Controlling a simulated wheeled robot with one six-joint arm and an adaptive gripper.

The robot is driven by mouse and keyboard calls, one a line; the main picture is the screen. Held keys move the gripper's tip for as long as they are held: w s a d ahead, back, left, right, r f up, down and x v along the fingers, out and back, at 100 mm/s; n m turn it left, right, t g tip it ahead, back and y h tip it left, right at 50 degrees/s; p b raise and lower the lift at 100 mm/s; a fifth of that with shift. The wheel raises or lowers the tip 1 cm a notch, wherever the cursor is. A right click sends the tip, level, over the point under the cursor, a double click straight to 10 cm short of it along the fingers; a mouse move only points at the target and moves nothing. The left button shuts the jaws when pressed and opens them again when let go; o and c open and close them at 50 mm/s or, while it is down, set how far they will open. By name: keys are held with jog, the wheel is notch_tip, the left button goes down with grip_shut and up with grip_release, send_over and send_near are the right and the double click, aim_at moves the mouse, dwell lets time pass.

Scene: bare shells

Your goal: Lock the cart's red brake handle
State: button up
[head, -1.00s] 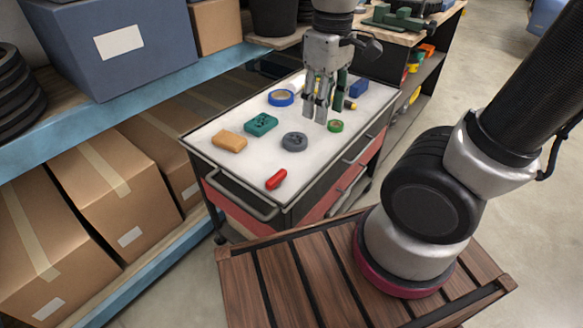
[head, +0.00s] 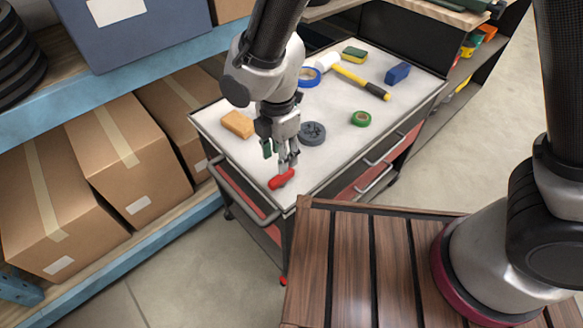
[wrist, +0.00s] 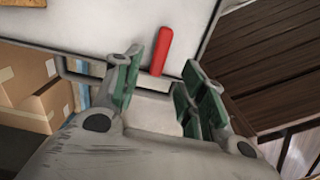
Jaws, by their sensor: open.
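The red brake handle (head: 281,179) is a short rounded red bar on the near corner of the cart's white top (head: 330,147). In the wrist view the handle (wrist: 163,50) points between my fingertips. My gripper (head: 286,164) points down at the handle, its fingertips close over it in the head view; I cannot tell whether they touch. In the wrist view my gripper (wrist: 162,68) is open, with green finger pads to either side of the handle's near end and nothing held. Part of the handle is close behind the fingertips in the head view.
A grey wheel-like disc (head: 312,133), an orange-tan block (head: 238,124), green tape (head: 361,118), blue tape (head: 309,77) and a hammer (head: 362,81) lie on the cart. A push bar (head: 243,194) juts from its near end. Shelving with boxes (head: 128,155) stands left.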

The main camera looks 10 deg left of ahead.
aim_at(282, 180)
jog(key=shift+d+f, duration=0.1)
jog(key=shift+f, duration=0.15)
notch_tip(282, 180, down, 7)
jog(key=shift+f, duration=0.15)
jog(key=shift+c, duration=0.2)
grip_shut()
